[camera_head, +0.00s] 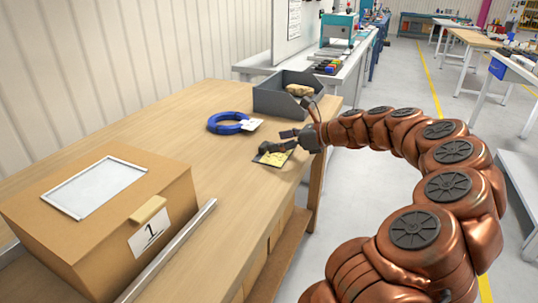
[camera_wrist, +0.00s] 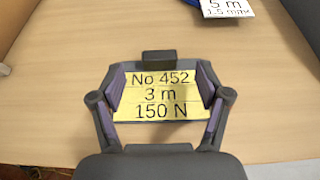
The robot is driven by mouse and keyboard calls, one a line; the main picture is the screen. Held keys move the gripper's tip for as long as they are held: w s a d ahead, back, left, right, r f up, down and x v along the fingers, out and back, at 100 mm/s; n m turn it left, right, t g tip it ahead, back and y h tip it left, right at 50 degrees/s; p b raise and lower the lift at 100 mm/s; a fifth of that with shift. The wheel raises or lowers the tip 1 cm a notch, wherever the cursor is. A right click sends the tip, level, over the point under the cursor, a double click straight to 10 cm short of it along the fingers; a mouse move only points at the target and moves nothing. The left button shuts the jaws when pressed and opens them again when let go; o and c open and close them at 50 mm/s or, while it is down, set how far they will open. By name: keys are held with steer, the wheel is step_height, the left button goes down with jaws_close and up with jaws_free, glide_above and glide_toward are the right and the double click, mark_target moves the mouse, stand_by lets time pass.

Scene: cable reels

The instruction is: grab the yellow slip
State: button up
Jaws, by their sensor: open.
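The yellow slip (camera_head: 273,158) lies on the wooden table near its right edge. In the wrist view the yellow slip (camera_wrist: 158,97) reads "No 452, 3 m, 150 N" and shows between the two fingers. My gripper (camera_head: 272,147) is open over the slip, one finger on each side of it. In the wrist view my gripper (camera_wrist: 160,92) has its fingers spread along the slip's left and right sides. I cannot tell whether the fingers touch it. The slip's outer edges are partly hidden by the fingers.
A blue cable reel (camera_head: 227,123) with a white tag (camera_head: 251,124) lies behind the slip. A dark grey bin (camera_head: 275,98) holding a tan item stands at the table's far end. A cardboard box (camera_head: 90,225) marked 1 stands at the near left. The middle of the table (camera_head: 205,165) is clear.

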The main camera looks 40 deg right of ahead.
mark_target(265, 144)
steer(key=shift+b+x, duration=0.35)
steer(key=shift+x, duration=2.85)
steer(key=shift+s, duration=0.1)
steer(key=c, duration=1.3)
